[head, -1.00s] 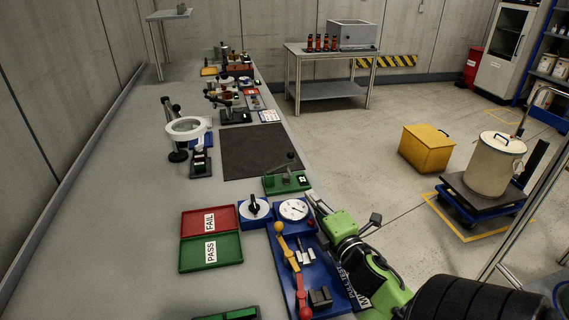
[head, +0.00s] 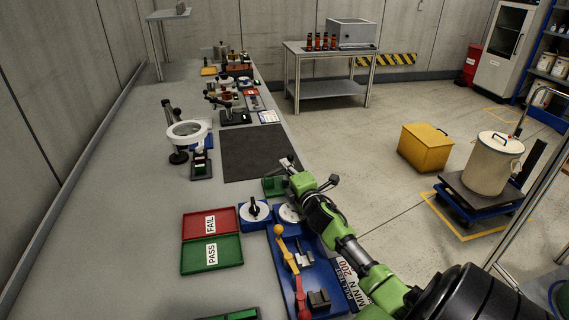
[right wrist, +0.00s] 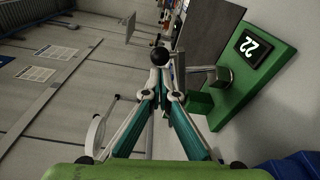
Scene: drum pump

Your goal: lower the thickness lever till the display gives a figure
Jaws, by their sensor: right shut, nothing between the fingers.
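The thickness gauge is a green block (head: 272,187), partly hidden behind my right gripper (head: 289,165) in the head view. In the right wrist view its green base (right wrist: 262,85) carries a small black display (right wrist: 250,47) that shows what looks like 22, turned sideways. Its lever (right wrist: 193,69) runs from a post to a round black knob (right wrist: 159,56). My right gripper (right wrist: 160,74) is shut and empty, its fingertips right by the knob; I cannot tell whether they touch. My left gripper is not in view.
Beside the gauge stand blue dial units (head: 254,212) and a blue tray (head: 325,279) with a red-and-yellow handled tool. Red FAIL (head: 196,226) and green PASS (head: 228,256) trays lie to the left. A dark mat (head: 252,152) lies beyond, clear.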

